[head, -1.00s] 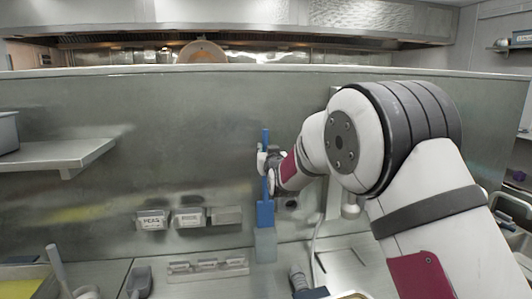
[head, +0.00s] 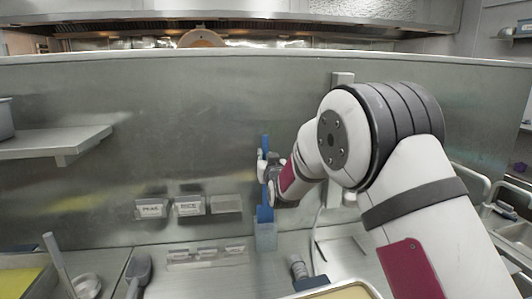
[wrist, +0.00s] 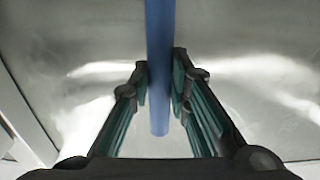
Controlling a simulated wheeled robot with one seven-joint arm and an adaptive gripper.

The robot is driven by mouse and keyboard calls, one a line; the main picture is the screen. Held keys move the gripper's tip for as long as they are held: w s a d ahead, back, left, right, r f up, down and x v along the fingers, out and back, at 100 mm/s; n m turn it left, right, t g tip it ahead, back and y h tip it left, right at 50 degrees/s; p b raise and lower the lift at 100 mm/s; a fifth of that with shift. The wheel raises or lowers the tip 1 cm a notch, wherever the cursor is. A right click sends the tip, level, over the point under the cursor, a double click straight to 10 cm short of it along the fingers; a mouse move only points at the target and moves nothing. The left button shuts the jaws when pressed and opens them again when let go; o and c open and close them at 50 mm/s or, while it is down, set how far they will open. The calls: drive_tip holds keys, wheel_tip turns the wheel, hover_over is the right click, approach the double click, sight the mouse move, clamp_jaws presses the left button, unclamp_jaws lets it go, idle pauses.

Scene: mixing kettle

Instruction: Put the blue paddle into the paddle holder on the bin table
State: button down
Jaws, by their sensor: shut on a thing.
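The blue paddle (head: 265,213) stands upright in front of the metal wall in the head view. My gripper (head: 268,175) is shut on its handle, and the handle (wrist: 160,60) also runs between the fingers in the wrist view. The paddle holder (head: 265,238) is a small pale grey-blue box on the table directly below the paddle. The paddle's lower end meets the holder's top edge in the picture. I cannot tell whether its tip is inside the holder or behind its front wall.
Several labelled bins (head: 190,206) hang on the wall left of the paddle. A low labelled rack (head: 206,257) sits on the table left of the holder. A metal shelf (head: 55,142) juts out at left. A grey scoop (head: 139,275) and a tray (head: 340,290) are in front.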

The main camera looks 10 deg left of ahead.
drive_tip(key=shift+f, duration=0.25)
wheel_tip(320, 180, down, 6)
drive_tip(key=b, duration=0.1)
drive_tip(key=shift+f+b, duration=0.25)
drive_tip(key=shift+b, duration=0.1)
idle(0.5)
drive_tip(key=shift+f, duration=0.2)
idle(0.3)
drive_tip(key=c, duration=0.9)
unclamp_jaws()
drive_tip(key=shift+c, duration=0.2)
drive_tip(key=p+v, duration=0.4)
drive_tip(key=v, duration=0.3)
